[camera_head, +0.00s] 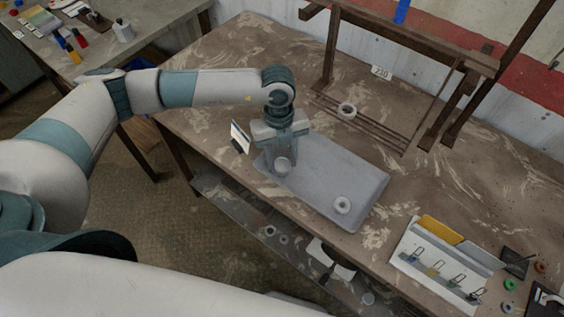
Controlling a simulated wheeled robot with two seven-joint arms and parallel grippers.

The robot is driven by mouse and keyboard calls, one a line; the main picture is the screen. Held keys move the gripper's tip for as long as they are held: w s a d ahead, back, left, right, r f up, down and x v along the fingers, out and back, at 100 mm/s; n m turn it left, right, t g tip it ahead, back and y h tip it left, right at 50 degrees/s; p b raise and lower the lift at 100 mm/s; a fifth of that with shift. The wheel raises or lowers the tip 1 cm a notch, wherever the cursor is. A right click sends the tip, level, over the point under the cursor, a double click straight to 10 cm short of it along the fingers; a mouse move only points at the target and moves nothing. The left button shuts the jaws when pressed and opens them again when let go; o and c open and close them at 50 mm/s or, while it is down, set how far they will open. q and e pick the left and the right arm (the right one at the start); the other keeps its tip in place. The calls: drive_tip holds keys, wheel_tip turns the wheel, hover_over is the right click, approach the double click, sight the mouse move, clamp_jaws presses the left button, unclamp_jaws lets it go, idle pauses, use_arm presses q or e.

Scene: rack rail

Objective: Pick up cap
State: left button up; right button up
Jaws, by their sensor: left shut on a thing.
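A pale round cap (282,167) is between the fingers of my left gripper (281,160), at the left part of a grey tray (310,190). My left gripper points down and is shut on this cap. Whether the cap touches the tray or is just above it I cannot tell. A second pale round piece with a dark centre (342,204) lies on the right part of the tray, apart from the gripper. A similar ring (347,111) sits at the slats of the wooden rack (365,118). My right gripper is not in view.
The tray lies on a worn brown workbench (220,95). A small card (240,137) stands left of the gripper. A white holder with hooks and yellow pieces (445,260) is at the front right. A lower shelf (255,230) holds small parts. The bench's back left is clear.

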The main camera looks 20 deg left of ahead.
sight(285, 165)
use_arm(q)
drive_tip(key=shift+r+b, duration=0.4)
drive_tip(key=shift+r, duration=0.1)
drive_tip(key=r+b, duration=0.1)
drive_tip(key=d+r+b, duration=0.1)
drive_tip(key=r, duration=0.1)
drive_tip(key=shift+s+r, duration=0.1)
drive_tip(key=shift+s, duration=0.05)
drive_tip(key=s+d+r+b, duration=0.3)
drive_tip(key=d+r, duration=0.3)
drive_tip(key=d, duration=0.4)
drive_tip(key=shift+s+r+b, duration=0.2)
drive_tip(key=shift+r+b, duration=0.2)
drive_tip(key=shift+b, duration=0.05)
drive_tip(key=shift+w, duration=0.1)
